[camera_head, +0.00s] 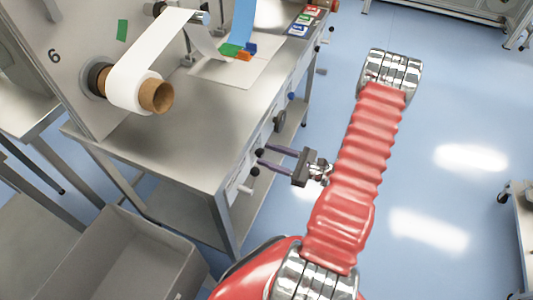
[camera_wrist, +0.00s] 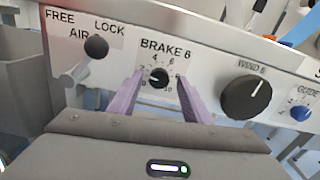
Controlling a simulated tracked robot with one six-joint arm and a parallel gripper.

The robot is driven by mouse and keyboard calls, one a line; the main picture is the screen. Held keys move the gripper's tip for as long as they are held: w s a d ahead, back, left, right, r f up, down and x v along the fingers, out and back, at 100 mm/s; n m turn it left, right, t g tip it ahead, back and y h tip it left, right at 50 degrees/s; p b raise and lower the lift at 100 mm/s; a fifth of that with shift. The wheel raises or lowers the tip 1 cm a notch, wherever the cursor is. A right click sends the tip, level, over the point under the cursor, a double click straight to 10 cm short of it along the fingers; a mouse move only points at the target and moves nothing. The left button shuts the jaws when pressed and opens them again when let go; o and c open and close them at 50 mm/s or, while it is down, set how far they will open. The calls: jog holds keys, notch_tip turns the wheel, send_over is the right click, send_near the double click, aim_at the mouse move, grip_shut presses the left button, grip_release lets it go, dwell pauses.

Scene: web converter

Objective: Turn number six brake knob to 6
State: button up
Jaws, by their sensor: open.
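The BRAKE 6 knob (camera_wrist: 159,78) is a small black round knob on the pale panel in the wrist view. Dial numbers ring it, with 4 and 6 above and 10 at lower right. Its light pointer mark seems to point left, below the 4; the exact value is too small to read. My gripper (camera_wrist: 159,88) is open, with one purple finger on each side of the knob. I see gaps between the fingers and the knob. In the head view my gripper (camera_head: 263,155) reaches left to the front panel of the steel bench.
Left of the knob is the FREE/LOCK air lever with a black ball (camera_wrist: 96,46). Right of it are the larger black WIND 6 knob (camera_wrist: 246,97) and a blue GUIDE knob (camera_wrist: 301,113). A grey bin (camera_head: 120,262) stands at lower left. Open blue floor lies to the right.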

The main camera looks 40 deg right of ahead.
jog(key=shift+x, duration=0.85)
jog(key=shift+c, duration=0.4)
jog(key=c, duration=0.9)
jog(key=shift+d, duration=0.1)
jog(key=shift+c, duration=0.3)
